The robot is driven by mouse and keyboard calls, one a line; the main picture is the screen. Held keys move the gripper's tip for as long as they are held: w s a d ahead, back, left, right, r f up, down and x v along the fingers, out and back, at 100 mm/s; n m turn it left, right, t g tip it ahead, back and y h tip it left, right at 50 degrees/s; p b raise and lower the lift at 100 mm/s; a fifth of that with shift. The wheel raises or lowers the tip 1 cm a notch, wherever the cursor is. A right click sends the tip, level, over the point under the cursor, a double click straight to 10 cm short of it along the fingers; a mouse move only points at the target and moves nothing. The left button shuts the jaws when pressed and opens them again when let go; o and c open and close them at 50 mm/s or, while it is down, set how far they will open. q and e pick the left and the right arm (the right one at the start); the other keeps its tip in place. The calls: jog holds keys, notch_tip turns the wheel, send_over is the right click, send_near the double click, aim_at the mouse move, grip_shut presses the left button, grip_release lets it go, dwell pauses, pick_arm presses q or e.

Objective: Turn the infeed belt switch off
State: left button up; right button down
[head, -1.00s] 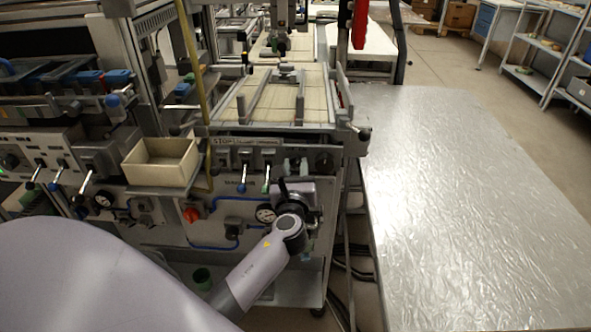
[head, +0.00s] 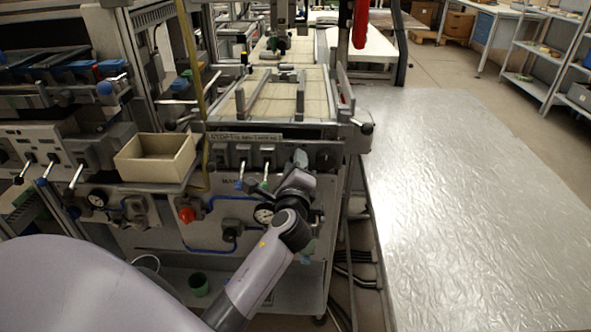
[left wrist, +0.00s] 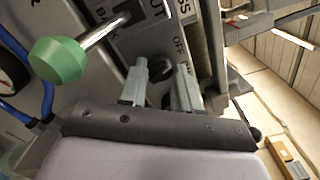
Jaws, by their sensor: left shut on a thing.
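The control panel (head: 225,157) stands below the infeed belt (head: 270,95). My left gripper (head: 300,157) is up against the panel's right part, with its wrist tilted. In the left wrist view my left gripper (left wrist: 161,78) has its two grey fingers on either side of a dark rotary switch knob (left wrist: 160,67) and is shut on it. The word OFF is printed beside the knob. The rest of this switch's label is hidden, and its exact pointing cannot be made out. My right gripper is not in view.
A green-tipped lever (left wrist: 58,60) sticks out close to the fingers. A blue-tipped lever (head: 240,172) is further left, and another dark knob (head: 325,157) is just right of the gripper. A beige bin (head: 157,160) sits left. A bare metal table (head: 470,210) fills the right.

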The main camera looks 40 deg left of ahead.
pick_arm(q)
jog(key=shift+n+b, duration=0.4)
jog(key=shift+n, duration=0.7)
jog(key=o, duration=1.1)
jog(key=shift+c, duration=0.2)
jog(key=shift+s, duration=0.1)
